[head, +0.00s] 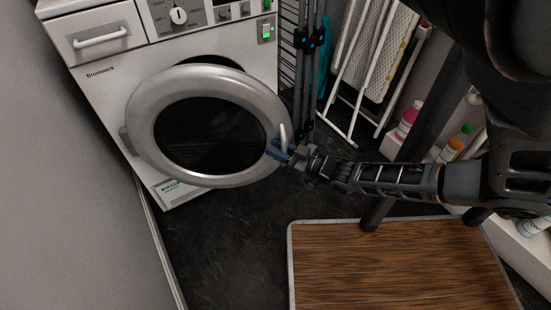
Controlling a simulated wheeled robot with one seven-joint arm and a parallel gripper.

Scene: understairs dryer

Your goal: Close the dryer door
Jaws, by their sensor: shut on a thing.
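The white dryer (95,85) stands at the upper left. Its round door (170,85), a silver ring around dark glass, hangs ajar, swung out from the front on a hinge at its left. A dark strip of the opening shows above the door's top edge. The door's handle (283,135) is at the right side of the ring. My gripper (279,150) reaches in from the right, its blue-tipped fingers at the handle. It is shut on the lower part of the handle, and the fingers partly hide the contact.
A wooden board with a pale edge (400,265) lies at the lower right. A folded ironing board (380,45) and a drying rack lean at the back. Bottles (408,118) stand on a white shelf at right. A grey wall (60,200) bounds the left. Dark floor (235,235) is clear before the dryer.

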